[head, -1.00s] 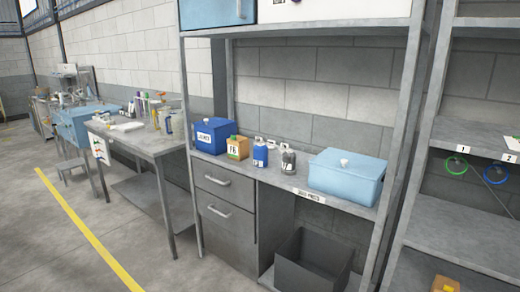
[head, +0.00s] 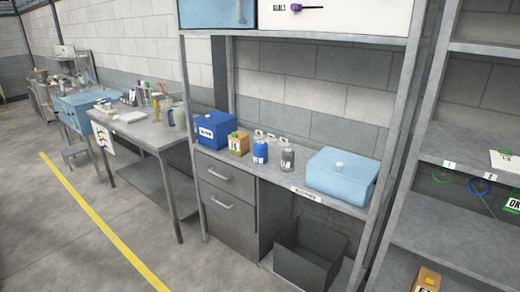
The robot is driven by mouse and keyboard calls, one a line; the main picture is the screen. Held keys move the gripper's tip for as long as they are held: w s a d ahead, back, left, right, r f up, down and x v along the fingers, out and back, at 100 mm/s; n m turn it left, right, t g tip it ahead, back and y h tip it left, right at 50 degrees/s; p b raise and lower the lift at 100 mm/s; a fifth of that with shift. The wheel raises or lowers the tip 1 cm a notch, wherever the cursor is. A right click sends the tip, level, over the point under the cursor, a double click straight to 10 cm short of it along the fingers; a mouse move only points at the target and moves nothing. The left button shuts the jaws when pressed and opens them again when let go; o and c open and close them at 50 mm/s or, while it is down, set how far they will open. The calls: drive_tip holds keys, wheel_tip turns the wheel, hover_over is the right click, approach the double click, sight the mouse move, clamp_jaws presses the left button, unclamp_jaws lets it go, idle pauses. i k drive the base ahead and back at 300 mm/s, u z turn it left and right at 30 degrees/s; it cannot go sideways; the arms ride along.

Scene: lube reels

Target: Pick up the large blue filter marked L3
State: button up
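One is a small blue cylinder (head: 260,152) with a white label too blurred to read. The other is a larger dark blue box (head: 214,130) with a white label, also unreadable, at the shelf's left end. I cannot tell an L3 mark on either. My gripper is not in view.
A grey cylinder (head: 287,160) and a light blue lidded box (head: 342,177) stand to the right. A dark open bin (head: 308,262) sits below. Floor is free at left.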

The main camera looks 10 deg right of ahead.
sight(261, 148)
drive_tip(key=k, duration=1.3)
drive_tip(key=u, duration=0.4)
drive_tip(key=i, duration=0.55)
drive_tip(key=u, duration=0.65)
drive_tip(key=i, duration=0.7)
drive_tip(key=u, duration=0.55)
drive_tip(key=i, duration=2.35)
drive_tip(key=z, duration=0.2)
